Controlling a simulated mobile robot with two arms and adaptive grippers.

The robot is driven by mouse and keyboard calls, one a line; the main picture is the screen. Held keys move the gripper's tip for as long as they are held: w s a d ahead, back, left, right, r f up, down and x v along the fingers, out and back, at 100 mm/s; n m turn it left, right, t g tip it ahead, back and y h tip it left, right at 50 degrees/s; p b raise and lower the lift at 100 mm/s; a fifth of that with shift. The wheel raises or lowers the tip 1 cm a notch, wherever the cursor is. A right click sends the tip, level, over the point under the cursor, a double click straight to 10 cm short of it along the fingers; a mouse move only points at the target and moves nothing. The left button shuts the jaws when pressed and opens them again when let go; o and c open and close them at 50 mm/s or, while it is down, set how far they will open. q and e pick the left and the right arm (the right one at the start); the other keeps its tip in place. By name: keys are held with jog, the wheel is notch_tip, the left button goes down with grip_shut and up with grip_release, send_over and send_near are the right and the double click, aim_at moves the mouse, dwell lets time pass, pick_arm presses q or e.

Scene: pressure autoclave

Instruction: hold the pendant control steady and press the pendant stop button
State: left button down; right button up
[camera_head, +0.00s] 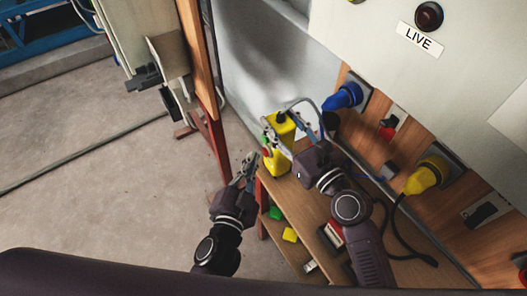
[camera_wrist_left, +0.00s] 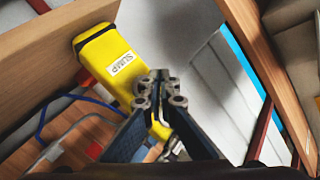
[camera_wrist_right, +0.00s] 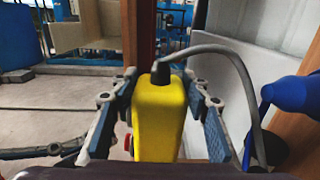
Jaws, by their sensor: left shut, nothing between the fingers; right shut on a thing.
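The yellow pendant control (camera_head: 275,164) hangs from a grey cable at the shelf's left end. My right gripper (camera_head: 284,128) is shut on its upper part; in the right wrist view the fingers flank the pendant (camera_wrist_right: 160,120). A red button (camera_wrist_right: 127,143) shows on its left side in that view; a red spot and a green spot also show on its left side in the head view. My left gripper (camera_head: 250,157) is shut and empty, just left of the pendant. In the left wrist view the closed fingertips (camera_wrist_left: 160,84) overlap the pendant, labelled SUMP (camera_wrist_left: 112,60); contact cannot be told.
A wooden shelf (camera_head: 300,209) with green and yellow blocks lies below. A blue plug (camera_head: 346,97) and a yellow plug (camera_head: 427,175) sit in the panel at right. A reddish post (camera_head: 217,140) stands behind the left gripper. The floor at left is open.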

pick_arm(q)
jog(key=s+a, duration=0.1)
jog(key=a, duration=0.1)
jog(key=s+a, duration=0.2)
dwell(0.4)
dwell(0.5)
pick_arm(e)
jog(key=o, duration=1.6)
